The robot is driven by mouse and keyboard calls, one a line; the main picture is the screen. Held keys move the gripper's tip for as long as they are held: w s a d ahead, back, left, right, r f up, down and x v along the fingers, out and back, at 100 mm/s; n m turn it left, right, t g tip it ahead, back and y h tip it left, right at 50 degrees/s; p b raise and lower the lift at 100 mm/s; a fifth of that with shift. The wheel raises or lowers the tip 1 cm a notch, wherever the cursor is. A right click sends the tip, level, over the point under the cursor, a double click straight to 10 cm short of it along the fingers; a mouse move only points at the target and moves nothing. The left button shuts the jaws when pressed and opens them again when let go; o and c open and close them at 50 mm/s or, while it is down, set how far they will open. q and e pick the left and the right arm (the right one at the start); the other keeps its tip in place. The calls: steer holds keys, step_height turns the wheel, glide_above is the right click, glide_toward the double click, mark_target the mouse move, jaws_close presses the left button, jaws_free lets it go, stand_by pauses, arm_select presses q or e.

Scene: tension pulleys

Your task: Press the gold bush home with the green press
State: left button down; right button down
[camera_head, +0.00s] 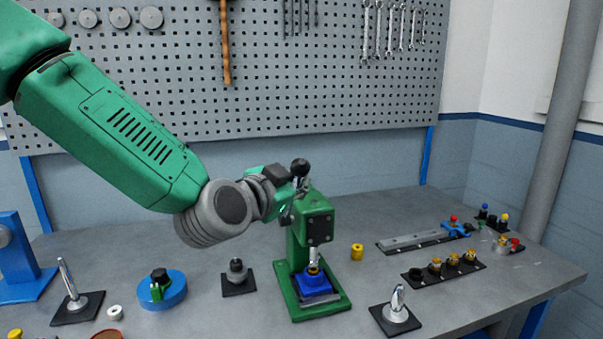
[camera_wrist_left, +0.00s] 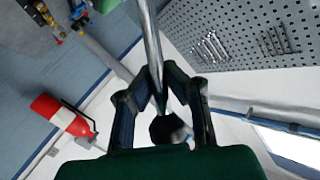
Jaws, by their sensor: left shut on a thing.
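The green press (camera_head: 313,222) stands mid-bench, with its black lever knob (camera_head: 300,167) near its top. A blue block (camera_head: 313,284) sits on the press base under the ram. A small gold bush (camera_head: 314,268) shows at the top of the block, directly beneath the ram; how deep it sits I cannot tell. My left gripper (camera_head: 287,188) is beside the press head, shut on the press lever. In the left wrist view the fingers (camera_wrist_left: 160,88) flank the metal lever rod (camera_wrist_left: 151,35), and the dark knob (camera_wrist_left: 168,129) shows between them. My right gripper is not in view.
A yellow-gold cylinder (camera_head: 357,251) stands right of the press. A black strip with several gold-topped parts (camera_head: 453,262) and a grey rail (camera_head: 415,241) lie farther right. A blue round fixture (camera_head: 163,290) and a grey part on a black plate (camera_head: 237,276) stand left.

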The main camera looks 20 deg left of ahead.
arm_select(q)
steer(key=shift+n+g, duration=0.8)
steer(key=shift+n, duration=0.1)
steer(key=w+a+r+p, duration=0.1)
steer(key=p, duration=0.1)
steer(key=w+a+r+p, duration=0.1)
steer(key=w+p, duration=0.1)
steer(key=p, duration=0.1)
steer(key=shift+r, duration=0.35)
steer(key=shift+w+a+g+p, duration=0.3)
steer(key=shift+w+a+p, duration=0.05)
steer(key=shift+w+p, duration=0.15)
steer(key=shift+f, duration=0.1)
steer(key=c, duration=1.6)
jaws_free()
steer(key=shift+o, duration=0.2)
steer(key=shift+s+a, duration=0.1)
